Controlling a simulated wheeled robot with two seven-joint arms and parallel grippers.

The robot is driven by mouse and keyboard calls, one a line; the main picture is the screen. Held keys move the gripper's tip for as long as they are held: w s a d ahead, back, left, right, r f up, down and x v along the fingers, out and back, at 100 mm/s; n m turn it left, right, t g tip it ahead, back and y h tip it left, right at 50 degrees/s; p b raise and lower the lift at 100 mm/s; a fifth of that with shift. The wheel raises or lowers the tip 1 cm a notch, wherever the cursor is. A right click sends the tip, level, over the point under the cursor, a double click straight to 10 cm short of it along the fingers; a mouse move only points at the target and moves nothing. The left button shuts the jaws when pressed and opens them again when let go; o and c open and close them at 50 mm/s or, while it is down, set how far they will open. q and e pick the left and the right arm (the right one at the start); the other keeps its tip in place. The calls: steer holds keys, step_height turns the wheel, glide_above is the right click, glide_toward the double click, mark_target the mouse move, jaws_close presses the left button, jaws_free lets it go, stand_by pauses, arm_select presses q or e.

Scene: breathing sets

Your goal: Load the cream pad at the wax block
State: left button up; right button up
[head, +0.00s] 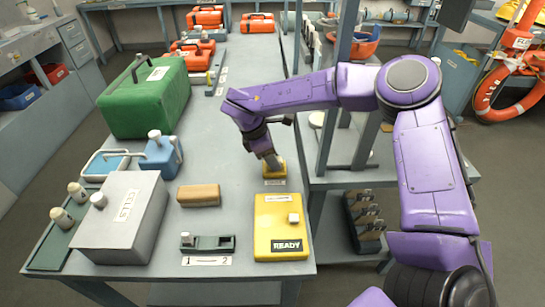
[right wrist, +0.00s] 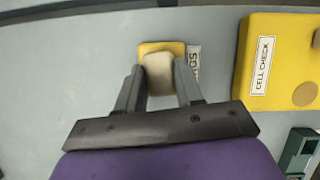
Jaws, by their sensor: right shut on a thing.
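The wax block (head: 199,195) is a tan, rounded bar lying on the grey table, left of the yellow READY box. My right gripper (head: 269,160) reaches down to a small yellow holder (head: 276,173) behind that box. In the right wrist view, my right gripper (right wrist: 159,72) is shut on the cream pad (right wrist: 158,76), a small rounded cream piece. The pad is over the yellow holder (right wrist: 179,49); I cannot tell whether it touches it. In the head view the gripper hides the pad. My left gripper is not in view.
The yellow READY box (head: 280,222) stands at the table's front right. A dark green two-position rack (head: 208,243) lies in front of the wax block. The grey CELLS box (head: 122,217), a blue container (head: 160,157) and a green case (head: 145,100) stand on the left.

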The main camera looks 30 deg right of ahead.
steer(key=shift+r+p, duration=0.5)
steer(key=shift+r, duration=0.2)
steer(key=shift+r+p, duration=1.35)
steer(key=shift+r, duration=1.45)
